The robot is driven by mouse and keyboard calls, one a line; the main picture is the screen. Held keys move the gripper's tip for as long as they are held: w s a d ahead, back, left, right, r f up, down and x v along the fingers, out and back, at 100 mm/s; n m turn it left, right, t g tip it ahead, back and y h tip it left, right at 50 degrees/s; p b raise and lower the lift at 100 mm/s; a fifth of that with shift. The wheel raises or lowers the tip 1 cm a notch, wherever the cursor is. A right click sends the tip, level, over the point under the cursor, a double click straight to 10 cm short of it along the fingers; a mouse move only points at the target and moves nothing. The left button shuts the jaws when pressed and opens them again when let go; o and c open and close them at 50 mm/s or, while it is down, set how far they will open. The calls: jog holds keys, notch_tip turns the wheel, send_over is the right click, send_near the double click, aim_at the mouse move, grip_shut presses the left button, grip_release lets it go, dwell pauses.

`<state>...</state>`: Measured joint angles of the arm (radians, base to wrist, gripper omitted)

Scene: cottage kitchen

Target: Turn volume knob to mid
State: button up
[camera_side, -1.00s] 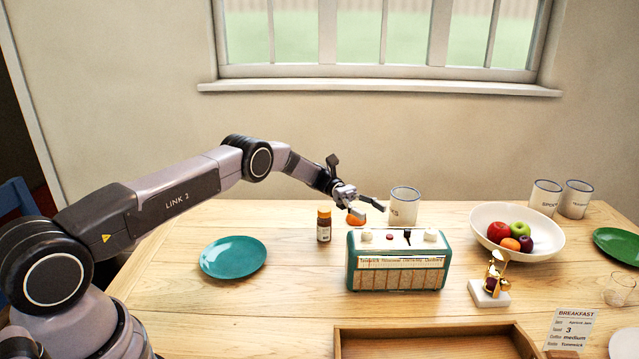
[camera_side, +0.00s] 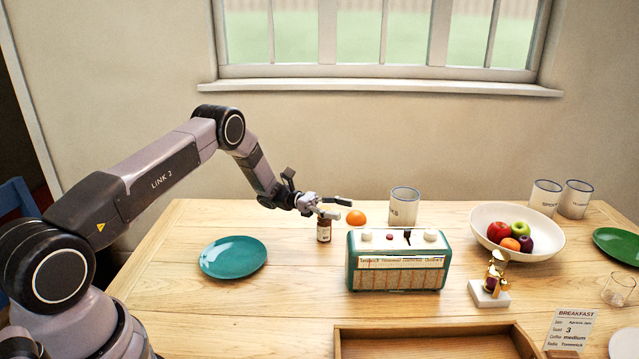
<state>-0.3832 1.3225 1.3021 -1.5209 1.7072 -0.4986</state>
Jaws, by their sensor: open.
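A green radio (camera_side: 397,276) with a cream front stands upright on the table, right of my gripper. On its top are a white knob (camera_side: 366,235) at the left, a red button (camera_side: 390,237), a dark lever (camera_side: 407,237) and a white knob (camera_side: 431,235) at the right. I cannot tell which knob is the volume knob or how it is set. My gripper (camera_side: 340,208) is open, above and left of the radio and apart from it. Its fingers point right and overlap the top of a brown bottle (camera_side: 324,233); I cannot tell whether they touch it.
An orange (camera_side: 356,218) and a white mug (camera_side: 404,205) stand behind the radio. A teal plate (camera_side: 233,257) lies left, and a wooden tray (camera_side: 435,330) in front. A gold ornament (camera_side: 492,280) and a fruit bowl (camera_side: 487,240) stand right. The table between plate and radio is mostly clear.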

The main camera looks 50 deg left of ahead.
aim_at(367, 232)
jog(key=s+a+f+n+t+y, duration=0.4)
jog(key=s+f+t, duration=0.1)
jog(key=s, duration=0.1)
jog(key=x, duration=0.9)
jog(key=r+x, duration=0.1)
jog(key=x, duration=0.3)
jog(key=shift+w+d, duration=0.15)
jog(key=shift+w, duration=0.2)
jog(key=shift+c, duration=0.4)
grip_shut()
